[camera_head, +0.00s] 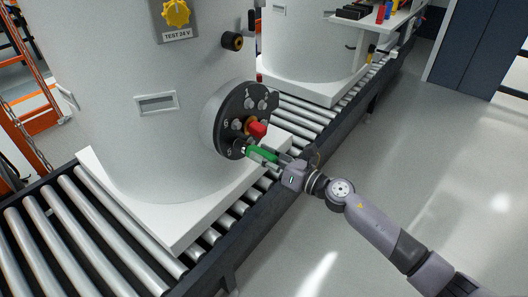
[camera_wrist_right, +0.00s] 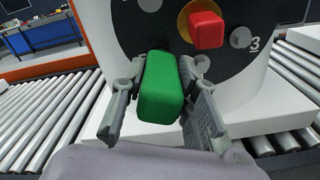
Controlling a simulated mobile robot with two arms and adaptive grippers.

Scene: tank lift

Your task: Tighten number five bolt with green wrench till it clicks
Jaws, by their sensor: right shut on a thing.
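The green wrench (camera_head: 261,154) is held by my right gripper (camera_head: 281,161) at the lower part of the dark round flange (camera_head: 229,137) on the white tank (camera_head: 92,68). In the right wrist view my right gripper (camera_wrist_right: 160,100) has its fingers on both sides of the green handle (camera_wrist_right: 161,88). The wrench's far end reaches the flange's lower edge, near a small white number; whether it sits on a bolt there is hidden. Several grey bolts ring a red square knob (camera_head: 257,130) at the flange's middle. My left gripper is not in view.
The tank stands on a white base plate on a roller conveyor (camera_head: 93,224). A second white tank (camera_head: 312,50) stands farther back. A yellow knob (camera_head: 175,12) is above a "TEST 24 V" label. Open floor (camera_head: 420,140) lies to the right.

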